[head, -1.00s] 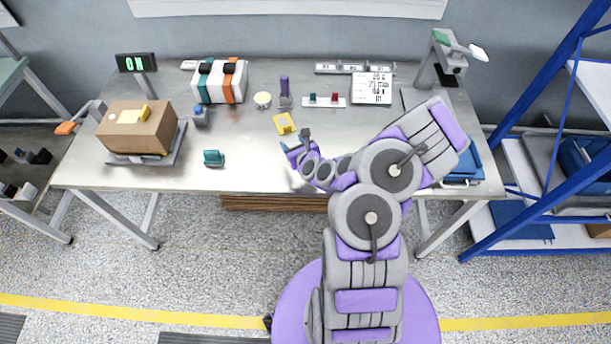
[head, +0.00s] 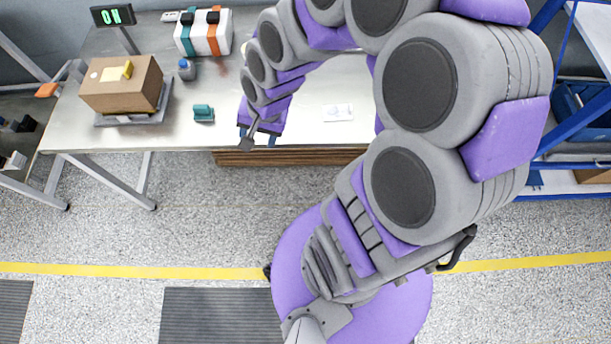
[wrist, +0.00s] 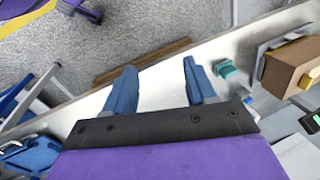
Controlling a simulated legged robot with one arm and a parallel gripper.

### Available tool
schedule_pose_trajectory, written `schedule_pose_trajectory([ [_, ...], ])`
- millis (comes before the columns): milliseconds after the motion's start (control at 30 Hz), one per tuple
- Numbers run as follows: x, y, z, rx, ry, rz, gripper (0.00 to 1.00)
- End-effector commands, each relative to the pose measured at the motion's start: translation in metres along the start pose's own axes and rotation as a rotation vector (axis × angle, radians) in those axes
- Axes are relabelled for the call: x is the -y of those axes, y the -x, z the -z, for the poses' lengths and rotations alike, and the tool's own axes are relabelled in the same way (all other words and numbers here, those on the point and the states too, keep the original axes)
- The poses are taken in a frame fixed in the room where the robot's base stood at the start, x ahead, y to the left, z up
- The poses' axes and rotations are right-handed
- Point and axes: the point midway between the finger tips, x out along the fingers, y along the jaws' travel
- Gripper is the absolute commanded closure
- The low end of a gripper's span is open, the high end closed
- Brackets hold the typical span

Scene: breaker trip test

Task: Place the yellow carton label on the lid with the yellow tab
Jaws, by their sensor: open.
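The brown carton (head: 115,96) stands on a grey platform at the left of the table. A yellow tab (head: 127,70) stands up on its lid, beside a pale patch. The carton shows at the right of the wrist view (wrist: 287,66). No yellow label is visible on the table now; my arm covers the spot where a yellow square lay earlier. My gripper (head: 258,137) is over the table's front edge, right of the carton. In the wrist view its blue fingers (wrist: 160,68) are apart with nothing between them.
A teal block (head: 203,113) and a blue-capped item (head: 186,69) lie between carton and gripper. A white striped box (head: 204,33) stands behind, near a display (head: 113,15). A small white card (head: 338,112) lies right of my gripper. My arm hides much of the table.

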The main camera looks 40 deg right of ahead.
Motion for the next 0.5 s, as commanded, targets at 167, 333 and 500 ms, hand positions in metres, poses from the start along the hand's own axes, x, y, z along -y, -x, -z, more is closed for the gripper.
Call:
schedule_pose_trajectory([
  [167,-0.031,0.052,-0.045,0.045,0.286,-0.148,0.44],
  [333,-0.062,0.096,-0.090,0.129,0.511,-0.249,0.44],
  [500,-0.086,0.124,-0.126,0.206,0.657,-0.291,0.44],
])
